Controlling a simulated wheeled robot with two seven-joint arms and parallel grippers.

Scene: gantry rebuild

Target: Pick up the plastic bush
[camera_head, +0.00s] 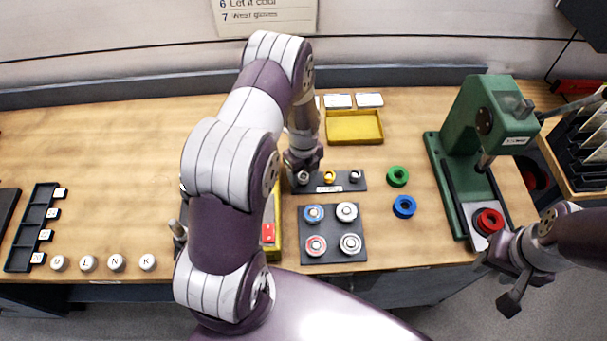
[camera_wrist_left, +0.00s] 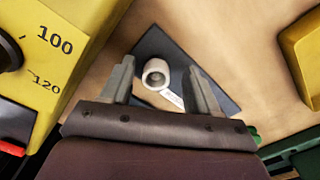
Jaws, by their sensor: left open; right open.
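A white, ring-shaped bush (camera_wrist_left: 156,74), which looks like the plastic bush, stands on a dark holder strip (camera_wrist_left: 148,45). The strip (camera_head: 343,187) also shows in the head view, with a brass-coloured bush (camera_head: 329,177) and a grey one (camera_head: 355,176) on it. My left gripper (camera_wrist_left: 162,84) is open, its fingers on either side of the white bush with gaps showing. In the head view my left gripper (camera_head: 303,172) is over the strip's left end and partly covers the bush there. My right gripper (camera_head: 508,278) is open and empty, in front of the table's right part.
A yellow box with a dial (camera_wrist_left: 62,45) stands close left of my left gripper. A yellow tray (camera_head: 354,127) lies behind the strip. Green (camera_head: 397,176) and blue (camera_head: 404,206) rings lie to its right, before a green press (camera_head: 480,125). A dark plate (camera_head: 333,228) holds several round parts.

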